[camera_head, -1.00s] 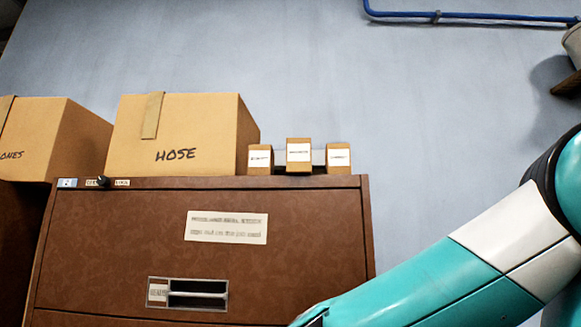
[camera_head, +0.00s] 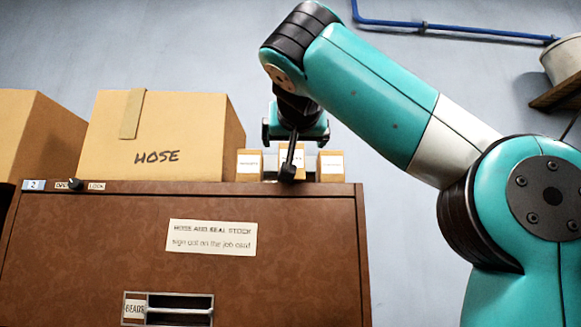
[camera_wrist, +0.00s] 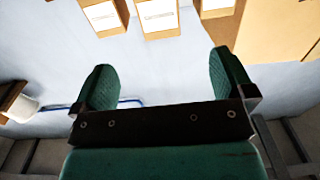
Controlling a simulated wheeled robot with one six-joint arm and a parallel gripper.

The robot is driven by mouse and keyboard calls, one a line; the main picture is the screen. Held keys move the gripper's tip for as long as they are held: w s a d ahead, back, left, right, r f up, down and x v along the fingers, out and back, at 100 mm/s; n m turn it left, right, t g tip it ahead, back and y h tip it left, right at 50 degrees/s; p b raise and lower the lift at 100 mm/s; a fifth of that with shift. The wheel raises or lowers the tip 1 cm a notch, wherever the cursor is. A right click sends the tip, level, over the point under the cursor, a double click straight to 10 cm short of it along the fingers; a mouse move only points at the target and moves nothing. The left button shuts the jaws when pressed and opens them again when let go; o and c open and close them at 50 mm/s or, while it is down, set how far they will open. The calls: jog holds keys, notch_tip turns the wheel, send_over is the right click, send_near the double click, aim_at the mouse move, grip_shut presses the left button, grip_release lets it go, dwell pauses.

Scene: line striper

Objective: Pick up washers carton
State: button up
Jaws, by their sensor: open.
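Three small tan cartons with white labels stand in a row on the cabinet top: a left one (camera_head: 249,164), a middle one (camera_head: 285,152) partly hidden by my gripper, and a right one (camera_head: 331,167). Their labels are too small to read surely, so I cannot tell which is the washers carton. My gripper (camera_head: 294,136) is open, in front of and over the middle carton in the head view. In the wrist view, my gripper (camera_wrist: 162,78) has nothing between its green fingers, and the middle carton (camera_wrist: 157,18) lies beyond them, centred in the gap.
A large HOSE box (camera_head: 165,140) stands close to the left of the cartons. The brown cabinet (camera_head: 190,275) carries them all. Another large box (camera_head: 40,135) is at far left. A blue pipe (camera_head: 455,30) runs along the wall, with a bucket (camera_head: 563,62) on a shelf at right.

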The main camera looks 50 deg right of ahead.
aim_at(299, 160)
jog(key=p+x, duration=0.1)
jog(key=x, duration=0.4)
jog(key=p+x, duration=0.2)
jog(key=x, duration=0.3)
jog(key=r+p+x, duration=0.1)
jog(key=x, duration=0.5)
jog(key=shift+s+d+p, duration=0.1)
jog(key=shift+d+p, duration=0.15)
jog(key=shift+p, duration=0.05)
jog(key=shift+w+d+f, duration=0.15)
jog(key=shift+w+d, duration=0.2)
jog(key=shift+w, duration=0.05)
jog(key=c, duration=1.1)
